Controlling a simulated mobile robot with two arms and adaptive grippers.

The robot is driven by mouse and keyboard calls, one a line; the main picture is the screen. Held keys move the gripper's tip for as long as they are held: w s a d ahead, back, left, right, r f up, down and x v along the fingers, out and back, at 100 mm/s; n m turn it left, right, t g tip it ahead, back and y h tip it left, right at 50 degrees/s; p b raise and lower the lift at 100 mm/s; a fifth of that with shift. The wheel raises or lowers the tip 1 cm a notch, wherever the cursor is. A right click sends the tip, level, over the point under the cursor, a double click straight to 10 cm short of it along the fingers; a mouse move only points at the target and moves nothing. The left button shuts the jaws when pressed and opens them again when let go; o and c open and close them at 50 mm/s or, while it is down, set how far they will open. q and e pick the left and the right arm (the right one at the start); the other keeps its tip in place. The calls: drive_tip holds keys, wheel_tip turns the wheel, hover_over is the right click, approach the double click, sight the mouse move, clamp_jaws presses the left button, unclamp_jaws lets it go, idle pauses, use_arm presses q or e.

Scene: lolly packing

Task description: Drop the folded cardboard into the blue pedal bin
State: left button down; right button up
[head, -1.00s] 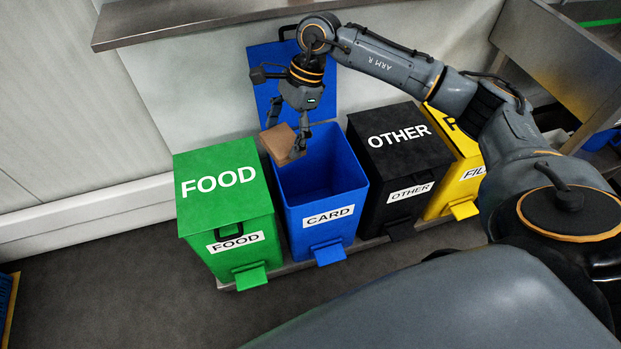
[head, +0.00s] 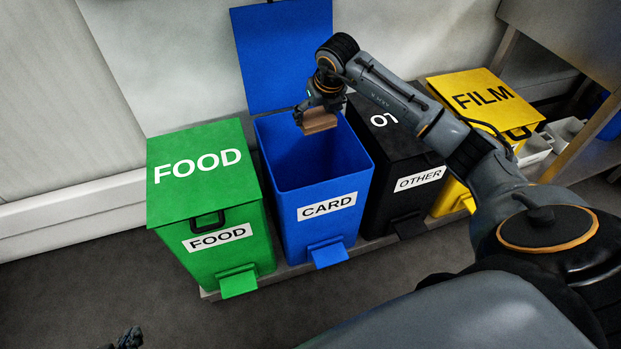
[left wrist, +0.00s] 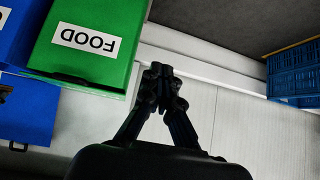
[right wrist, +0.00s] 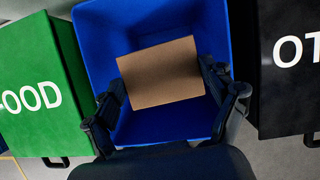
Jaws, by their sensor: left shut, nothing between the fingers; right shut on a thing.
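The folded cardboard (head: 320,122) is a small brown slab held between the fingers of my right gripper (head: 312,110), over the back part of the blue pedal bin (head: 300,232). The bin is marked CARD, and its blue lid (head: 284,57) stands open at the back. In the right wrist view the cardboard (right wrist: 160,73) lies between the fingers, with the bin's blue interior (right wrist: 135,28) around and below it. My left gripper (left wrist: 163,75) is shut and empty near the green bin; only a bit of it shows at the bottom left of the head view (head: 125,340).
The green FOOD bin (head: 205,190) stands left of the blue bin, lid shut. The black OTHER bin (head: 400,165) and yellow FILM bin (head: 475,95) stand to its right, also shut. A blue crate (left wrist: 293,75) shows in the left wrist view. Floor in front is clear.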

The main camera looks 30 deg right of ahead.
sight(317, 131)
drive_tip(key=shift+f+b, duration=0.6)
drive_tip(key=shift+f, duration=0.15)
drive_tip(key=shift+f+b, duration=0.7)
drive_tip(key=shift+f, duration=0.2)
wheel_tip(317, 131, down, 2)
drive_tip(key=shift+f+b, duration=0.2)
drive_tip(key=shift+b, duration=0.8)
use_arm(q)
drive_tip(key=w+d+r+t+h, duration=0.2)
drive_tip(key=r+t, duration=0.4)
drive_tip(key=r, duration=0.3)
drive_tip(key=w+d+r+t+h, duration=0.2)
drive_tip(key=w+r+t, duration=0.3)
drive_tip(key=r+t, duration=0.2)
drive_tip(key=shift+d+r+m, duration=0.3)
drive_tip(key=shift+r, duration=1.1)
use_arm(e)
drive_tip(key=o, duration=0.8)
